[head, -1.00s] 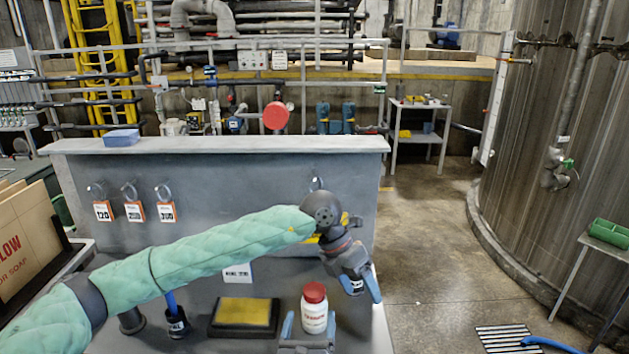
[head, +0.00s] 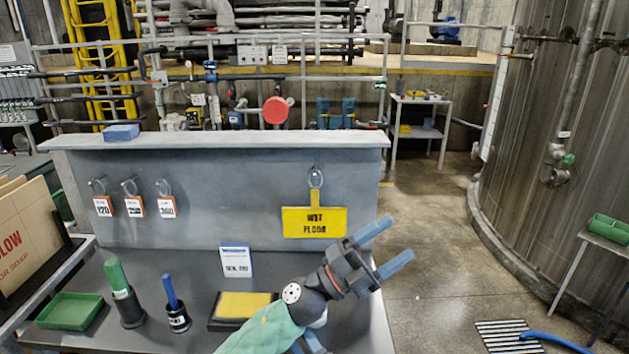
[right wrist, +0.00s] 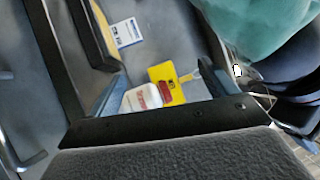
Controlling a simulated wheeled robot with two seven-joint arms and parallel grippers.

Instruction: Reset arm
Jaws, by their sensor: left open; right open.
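My left gripper (head: 399,238) is open and empty, its two blue fingers pointing up and right past the bench's right side. Its green-sleeved arm comes up from the bottom of the head view. My right gripper (right wrist: 163,88) is open in the right wrist view. A white bottle (right wrist: 141,98) with a red cap (right wrist: 165,93) shows between its fingers; I cannot tell whether they touch it. In the head view the bottle is hidden behind my left arm.
A yellow wet floor sign (head: 314,222) hangs on the panel close to my left gripper. A sponge tray (head: 222,323), a card (head: 237,262), a blue-handled tool (head: 171,292), a green-handled tool (head: 119,276) and a green tray (head: 69,311) stand on the bench.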

